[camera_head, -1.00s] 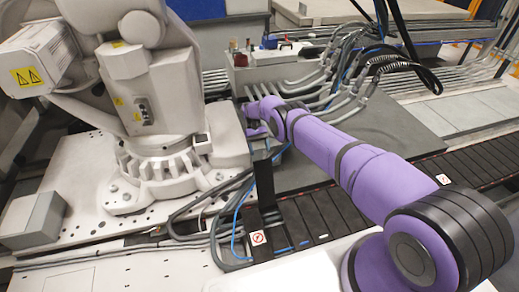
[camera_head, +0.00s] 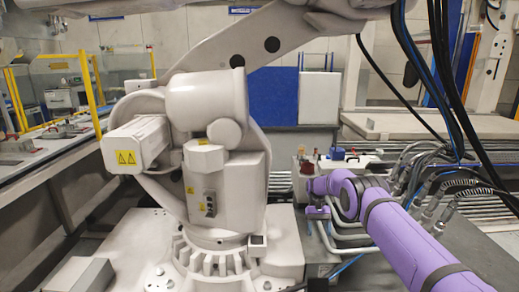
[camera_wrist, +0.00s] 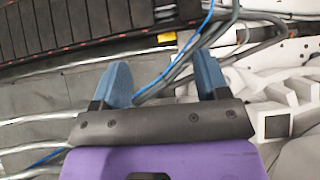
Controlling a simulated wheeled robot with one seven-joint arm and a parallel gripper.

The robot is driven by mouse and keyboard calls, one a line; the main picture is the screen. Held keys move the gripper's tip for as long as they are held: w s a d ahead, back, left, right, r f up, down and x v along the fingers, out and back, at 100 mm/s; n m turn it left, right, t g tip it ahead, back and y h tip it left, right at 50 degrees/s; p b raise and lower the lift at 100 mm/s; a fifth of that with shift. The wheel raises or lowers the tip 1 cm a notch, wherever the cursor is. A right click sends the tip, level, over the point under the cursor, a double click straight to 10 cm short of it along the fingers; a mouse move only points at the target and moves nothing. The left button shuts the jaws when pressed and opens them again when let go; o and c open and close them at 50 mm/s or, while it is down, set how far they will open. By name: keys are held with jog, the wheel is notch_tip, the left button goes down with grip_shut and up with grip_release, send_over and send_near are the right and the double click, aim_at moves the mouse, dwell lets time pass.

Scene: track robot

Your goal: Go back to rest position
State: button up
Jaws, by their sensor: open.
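My gripper shows in the wrist view (camera_wrist: 163,84) with its two blue fingers wide apart and nothing between them. Beyond the fingers lie a blue cable (camera_wrist: 182,52), grey cables and a dark segmented track (camera_wrist: 80,22). In the head view my purple arm reaches in from the lower right, and its far end (camera_head: 318,212) is beside the large white industrial robot (camera_head: 225,165), in front of grey pipes. The fingers are too small to make out there.
Grey pipes and hoses (camera_head: 425,185) crowd close to my arm at the right. Black cables (camera_head: 440,60) hang above them. A grey box (camera_head: 82,275) is at the lower left. Yellow rails (camera_head: 95,85) and a long bench stand farther left.

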notch_tip(320, 180, up, 22)
jog(key=d+r+t, duration=0.1)
jog(key=d+t, duration=0.1)
jog(key=t, duration=0.1)
jog(key=s+d+r+t, duration=0.1)
jog(key=s+r+t, duration=0.1)
jog(key=s+r, duration=0.55)
jog(key=s+d+r+t, duration=0.15)
jog(key=s+r, duration=0.35)
jog(key=r, duration=0.6)
jog(key=s+r+t, duration=0.2)
jog(key=s+r, duration=0.3)
jog(key=s, duration=0.5)
jog(key=s+r+t, duration=0.2)
jog(key=s+r, duration=0.3)
jog(key=s, duration=0.6)
jog(key=s+d+f+t, duration=0.1)
jog(key=s+f+t, duration=0.1)
jog(key=s, duration=0.7)
jog(key=s+f+t, duration=0.1)
jog(key=s+f, duration=0.2)
jog(key=s, duration=0.6)
jog(key=shift+d+t, duration=0.35)
